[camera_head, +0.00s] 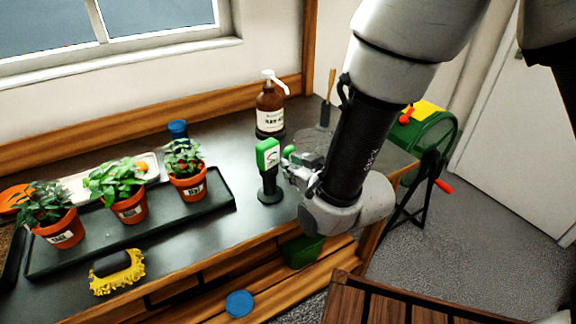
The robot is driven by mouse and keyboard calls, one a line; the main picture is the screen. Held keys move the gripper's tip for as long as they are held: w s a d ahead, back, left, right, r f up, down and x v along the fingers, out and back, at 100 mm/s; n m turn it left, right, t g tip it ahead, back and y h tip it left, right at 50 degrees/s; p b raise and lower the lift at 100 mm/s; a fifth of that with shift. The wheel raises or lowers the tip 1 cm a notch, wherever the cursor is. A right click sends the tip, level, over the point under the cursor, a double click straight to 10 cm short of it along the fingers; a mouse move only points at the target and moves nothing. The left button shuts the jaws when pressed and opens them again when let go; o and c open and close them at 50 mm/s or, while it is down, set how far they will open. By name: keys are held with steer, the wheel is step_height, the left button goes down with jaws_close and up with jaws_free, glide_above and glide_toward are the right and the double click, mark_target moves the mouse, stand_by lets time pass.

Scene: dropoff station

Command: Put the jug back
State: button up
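A clear, see-through vessel (312,141), which looks like the jug, shows on the dark counter at the right. My arm and gripper cover part of it. My gripper (292,165) is at the near left side of the vessel, low over the counter and close to the green upright device. The fingers are small and overlap the vessel in this view. I cannot tell whether they touch it or are shut on it.
A green device on a black stand (268,170) is just left of my gripper. A brown pump bottle (270,108) stands behind. Potted plants (130,205) stand on a black tray (215,203).

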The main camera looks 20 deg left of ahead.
steer(key=shift+v, duration=1.8)
steer(key=shift+m+t+h, duration=0.4)
steer(key=shift+m+t, duration=0.2)
steer(key=shift+m, duration=0.2)
steer(key=w+d+r, duration=0.2)
steer(key=shift+w+d+r, duration=0.1)
steer(key=shift+d+r, duration=0.25)
steer(key=shift+d, duration=0.05)
steer(key=w+d+r+m+g+h, duration=0.1)
steer(key=w+d+r, duration=0.25)
steer(key=d, duration=0.45)
steer(key=w+d+r+m+g+h, duration=0.15)
steer(key=d+r, duration=0.25)
steer(key=d, duration=0.4)
steer(key=w+d+r+m+h, duration=0.2)
steer(key=w+d+r, duration=0.1)
steer(key=d, duration=0.5)
steer(key=s+d+r+m+g+h, duration=0.1)
steer(key=s+d+r+m+h, duration=0.1)
steer(key=s+d, duration=0.7)
steer(key=s+d+r+m+g+h, duration=0.2)
steer(key=s+d, duration=0.7)
steer(key=d, duration=0.6)
steer(key=shift+s+d+r+h, duration=0.15)
steer(key=shift+d+r+h, duration=0.25)
steer(key=shift+r, duration=0.3)
steer(key=shift+a, duration=0.1)
